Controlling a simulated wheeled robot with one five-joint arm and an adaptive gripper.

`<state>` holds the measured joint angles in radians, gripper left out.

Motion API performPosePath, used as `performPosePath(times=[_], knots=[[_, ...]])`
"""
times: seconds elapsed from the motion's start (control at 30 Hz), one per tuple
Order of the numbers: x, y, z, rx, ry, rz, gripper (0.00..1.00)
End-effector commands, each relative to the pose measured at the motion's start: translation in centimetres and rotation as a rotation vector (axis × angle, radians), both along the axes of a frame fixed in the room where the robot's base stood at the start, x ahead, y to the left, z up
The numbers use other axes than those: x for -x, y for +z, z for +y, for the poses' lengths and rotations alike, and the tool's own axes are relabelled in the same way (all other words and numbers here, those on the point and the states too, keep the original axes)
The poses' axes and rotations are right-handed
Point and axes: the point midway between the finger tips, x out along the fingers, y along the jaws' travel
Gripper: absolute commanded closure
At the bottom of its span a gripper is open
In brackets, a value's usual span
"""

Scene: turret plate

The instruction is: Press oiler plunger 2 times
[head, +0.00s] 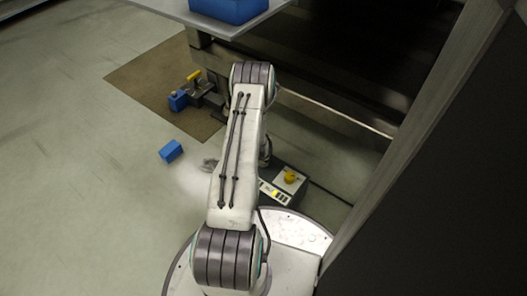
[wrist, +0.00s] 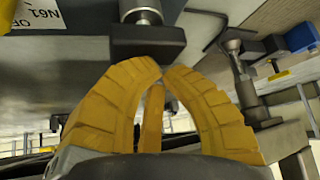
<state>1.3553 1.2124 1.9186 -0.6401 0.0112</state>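In the wrist view the yellow fingers of my gripper (wrist: 163,70) curve in until their tips meet, with nothing visible held between them. In the head view my arm hides the gripper, and no oiler can be made out.
In the head view a blue bin (head: 229,9) sits on a grey tabletop (head: 181,10). A blue block (head: 171,151) lies on the floor, near a brown mat (head: 135,79). A dark frame (head: 400,150) stands at right. A metal post (wrist: 240,72) rises at right in the wrist view.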

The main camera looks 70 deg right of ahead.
Motion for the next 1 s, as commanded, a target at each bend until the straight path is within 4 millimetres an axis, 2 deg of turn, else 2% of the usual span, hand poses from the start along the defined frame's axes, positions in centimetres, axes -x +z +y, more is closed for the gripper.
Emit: performPosePath(times=[0.47, 1.0], knots=[[0.01, -0.67, 0.13, -0.004, 0.000, 0.001, 1.00], [0.01, 0.06, 0.11, -0.003, 0.000, 0.001, 1.00]])
